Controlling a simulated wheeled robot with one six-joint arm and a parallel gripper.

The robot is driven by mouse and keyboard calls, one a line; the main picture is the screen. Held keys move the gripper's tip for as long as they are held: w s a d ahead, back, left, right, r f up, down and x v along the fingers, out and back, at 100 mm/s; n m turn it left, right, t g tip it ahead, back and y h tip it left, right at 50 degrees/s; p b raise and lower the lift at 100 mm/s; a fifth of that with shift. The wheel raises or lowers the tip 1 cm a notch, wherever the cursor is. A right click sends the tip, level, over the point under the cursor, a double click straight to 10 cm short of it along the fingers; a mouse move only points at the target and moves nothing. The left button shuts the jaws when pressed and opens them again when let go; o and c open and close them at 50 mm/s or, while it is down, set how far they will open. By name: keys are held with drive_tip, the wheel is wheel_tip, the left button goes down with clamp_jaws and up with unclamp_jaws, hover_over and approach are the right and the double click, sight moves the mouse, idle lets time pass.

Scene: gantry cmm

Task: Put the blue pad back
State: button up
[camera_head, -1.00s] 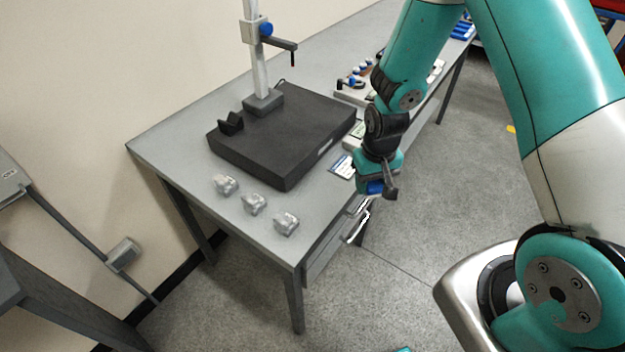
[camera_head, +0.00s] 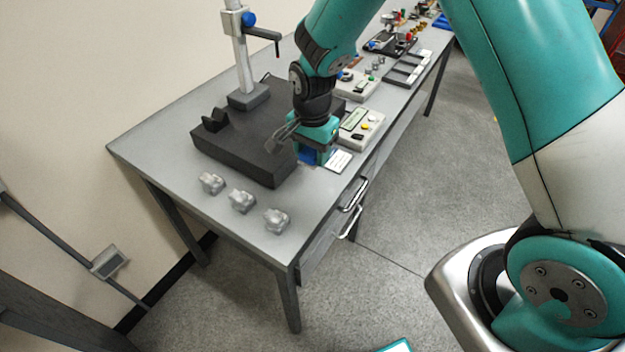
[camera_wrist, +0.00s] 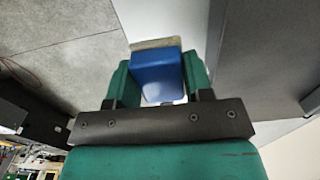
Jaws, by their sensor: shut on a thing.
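The blue pad (camera_wrist: 160,78) is a small blue block with a tan layer at its far end. My gripper (camera_wrist: 158,70) is shut on it, with one green finger at each side. In the head view my gripper (camera_head: 312,155) is over the front edge area of the grey table, beside the black granite-like block (camera_head: 235,150). Only a little blue shows under it there. I cannot tell whether the pad touches the table. A white card (camera_head: 338,161) lies just right of my gripper.
Three clear-grey knob-like pieces (camera_head: 241,201) stand on the table's near left. A post with an arm (camera_head: 240,60) rises behind the black block. Control boxes (camera_head: 362,130) and trays (camera_head: 408,70) lie farther along the table. Drawer handles (camera_head: 354,196) stick out at the front.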

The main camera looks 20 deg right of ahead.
sight(313, 189)
wheel_tip(313, 189, down, 10)
drive_tip(key=shift+f+p, duration=0.15)
drive_tip(key=shift+p, duration=0.6)
drive_tip(key=shift+f, duration=0.2)
drive_tip(key=o, duration=0.9)
drive_tip(key=shift+r, duration=0.1)
